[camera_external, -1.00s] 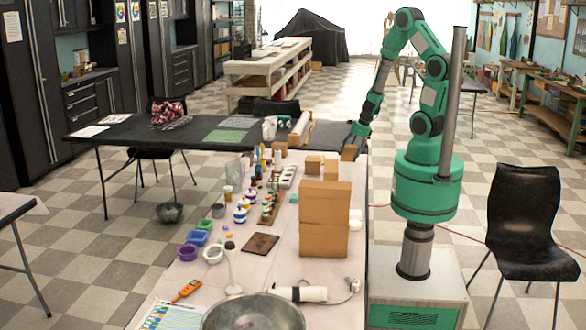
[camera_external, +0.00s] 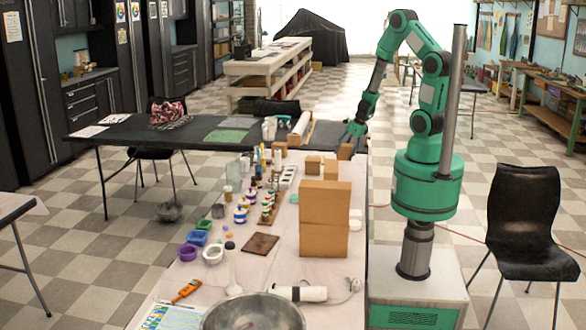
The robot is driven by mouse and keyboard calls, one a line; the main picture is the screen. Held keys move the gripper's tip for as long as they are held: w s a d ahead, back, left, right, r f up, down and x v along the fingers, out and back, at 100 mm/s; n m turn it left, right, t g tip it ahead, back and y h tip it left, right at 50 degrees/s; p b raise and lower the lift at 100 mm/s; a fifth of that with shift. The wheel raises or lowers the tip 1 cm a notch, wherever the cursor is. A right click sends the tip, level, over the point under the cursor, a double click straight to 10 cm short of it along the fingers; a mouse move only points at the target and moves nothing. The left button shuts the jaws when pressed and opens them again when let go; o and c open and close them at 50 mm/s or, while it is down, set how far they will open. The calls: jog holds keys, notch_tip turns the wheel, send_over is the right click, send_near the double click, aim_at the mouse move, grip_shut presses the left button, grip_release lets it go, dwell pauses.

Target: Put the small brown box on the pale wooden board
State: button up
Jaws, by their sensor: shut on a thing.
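My gripper (camera_external: 352,140) is at the far right edge of the long pale table, pointing down. It is shut on a small brown box (camera_external: 346,152), which is at or just above the table top; I cannot tell whether it touches. Other small brown boxes (camera_external: 313,165) stand to the left and nearer the camera. A pale tan strip (camera_external: 294,140) beside a white roll at the table's far end may be the pale wooden board, but I cannot tell for sure.
Two large stacked cardboard boxes (camera_external: 325,218) stand in front of the small boxes. Bottles and jars (camera_external: 245,208) crowd the left side. A dark brown square (camera_external: 261,243) lies nearer, with a metal bowl (camera_external: 253,314) at the front. A dark table (camera_external: 160,130) adjoins behind.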

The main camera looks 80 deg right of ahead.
jog(key=w+d+f+p, duration=0.2)
jog(key=w+d, duration=0.3)
jog(key=d, duration=0.4)
jog(key=shift+f+n, duration=0.3)
jog(key=shift+f, duration=0.25)
jog(key=shift+w+d+f+p, duration=0.25)
jog(key=shift+w+d, duration=1.3)
jog(key=shift+w, duration=0.45)
jog(key=shift+w+d+f+p, duration=0.1)
jog(key=shift+w+d+f, duration=0.1)
jog(key=shift+w+d, duration=1.55)
jog(key=shift+w+d+f+p, duration=0.25)
jog(key=shift+w+d, duration=1.1)
jog(key=shift+w, duration=0.85)
jog(key=shift+w+d, duration=0.15)
jog(key=shift+w, duration=0.05)
jog(key=shift+w+f, duration=0.1)
jog(key=shift+f, duration=0.25)
jog(key=shift+d+f+b, duration=0.1)
jog(key=shift+f+b, duration=0.45)
jog(key=shift+f, duration=0.9)
jog(key=shift+f, duration=0.2)
